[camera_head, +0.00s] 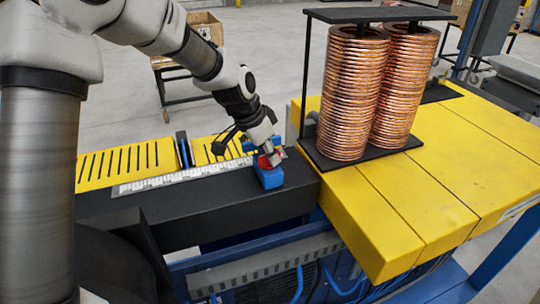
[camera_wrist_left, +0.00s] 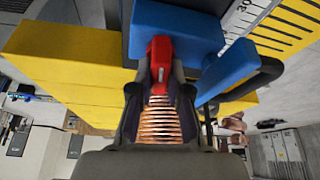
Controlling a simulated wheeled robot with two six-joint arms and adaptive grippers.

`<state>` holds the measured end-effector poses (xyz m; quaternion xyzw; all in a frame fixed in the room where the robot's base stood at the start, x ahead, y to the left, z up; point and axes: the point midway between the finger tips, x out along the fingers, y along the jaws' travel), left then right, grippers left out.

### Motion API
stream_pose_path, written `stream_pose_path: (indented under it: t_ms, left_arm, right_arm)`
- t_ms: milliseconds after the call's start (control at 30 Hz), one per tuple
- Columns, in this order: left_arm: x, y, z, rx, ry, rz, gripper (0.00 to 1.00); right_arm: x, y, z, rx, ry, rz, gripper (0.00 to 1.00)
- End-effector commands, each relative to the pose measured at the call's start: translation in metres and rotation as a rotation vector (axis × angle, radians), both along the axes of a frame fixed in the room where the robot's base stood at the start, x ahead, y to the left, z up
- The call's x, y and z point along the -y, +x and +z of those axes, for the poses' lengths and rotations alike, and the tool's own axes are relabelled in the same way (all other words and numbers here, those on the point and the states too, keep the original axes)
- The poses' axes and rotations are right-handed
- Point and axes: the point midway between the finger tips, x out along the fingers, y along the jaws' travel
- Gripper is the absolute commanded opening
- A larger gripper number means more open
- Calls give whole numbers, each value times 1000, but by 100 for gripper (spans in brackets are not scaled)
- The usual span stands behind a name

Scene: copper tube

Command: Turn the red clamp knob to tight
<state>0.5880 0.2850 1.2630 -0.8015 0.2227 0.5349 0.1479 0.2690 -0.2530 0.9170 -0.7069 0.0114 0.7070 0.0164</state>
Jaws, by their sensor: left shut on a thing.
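The red clamp knob (camera_head: 263,162) sits on the blue clamp (camera_head: 269,179) at the right end of the scale on the black rail. My left gripper (camera_head: 271,153) reaches down to it from above and partly hides it. In the left wrist view the red knob (camera_wrist_left: 160,48) lies between the two dark fingers of my left gripper (camera_wrist_left: 160,75), which are shut on it. The blue clamp body (camera_wrist_left: 172,30) is behind the knob. I cannot read the knob's setting. My right gripper is not in view.
Two copper coils (camera_head: 353,90) stand on a black base right of the clamp, on the yellow table (camera_head: 440,170). A white measuring scale (camera_head: 180,180) runs left of the clamp beside a slotted yellow panel (camera_head: 120,166).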

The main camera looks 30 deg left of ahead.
Motion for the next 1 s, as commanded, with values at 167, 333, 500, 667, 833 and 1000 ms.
stream_pose_path:
  t_ms: [167,333,500,667,833,1000]
  left_arm:
    - [0,-2,-4,-8,-2,-106,0]
    - [0,-2,-4,-8,0,-170,0]
    - [0,-2,-3,-8,0,-199,0]
    - [0,-2,-3,-8,1,-206,0]
    - [0,-2,-3,-8,1,-206,0]
    - [0,-2,-3,-7,1,-205,42]
  right_arm:
    - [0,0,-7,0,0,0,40]
    - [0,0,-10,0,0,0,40]
    - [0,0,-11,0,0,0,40]
    - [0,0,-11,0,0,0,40]
    - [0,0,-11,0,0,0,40]
    - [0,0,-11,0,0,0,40]
